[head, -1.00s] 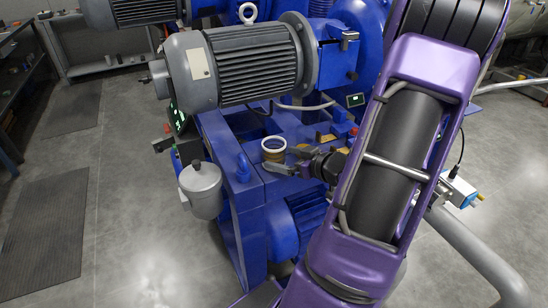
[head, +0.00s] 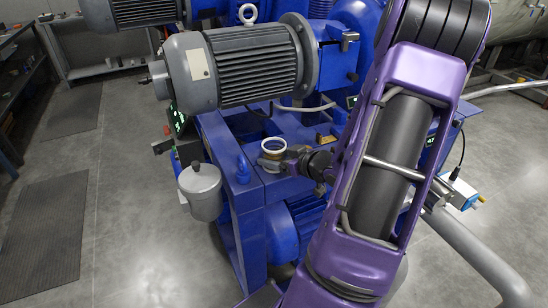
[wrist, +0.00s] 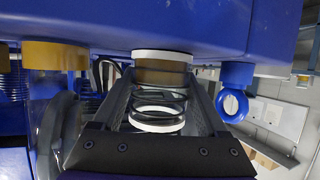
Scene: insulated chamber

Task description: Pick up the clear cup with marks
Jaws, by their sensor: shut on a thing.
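A small clear cup (head: 273,144) with a white rim stands on the blue machine frame in the head view. In the wrist view the clear cup (wrist: 158,104) shows black ring-like marks between white rings, with a tan part towards the blue surface; I cannot tell if that tan part is the cup's own. My gripper (head: 277,160) is shut on the cup from the right, with its two fingers on opposite sides in the wrist view (wrist: 162,92). The cup looks upright, at the blue surface; I see no clear gap below it. The fingers hide part of its sides.
A large grey motor (head: 250,65) sits just behind and above the cup. A blue eye bolt (head: 243,170) stands close to its left, also in the wrist view (wrist: 235,104). A grey canister (head: 201,190) hangs further left. A tan cylinder (wrist: 55,55) stands near the cup.

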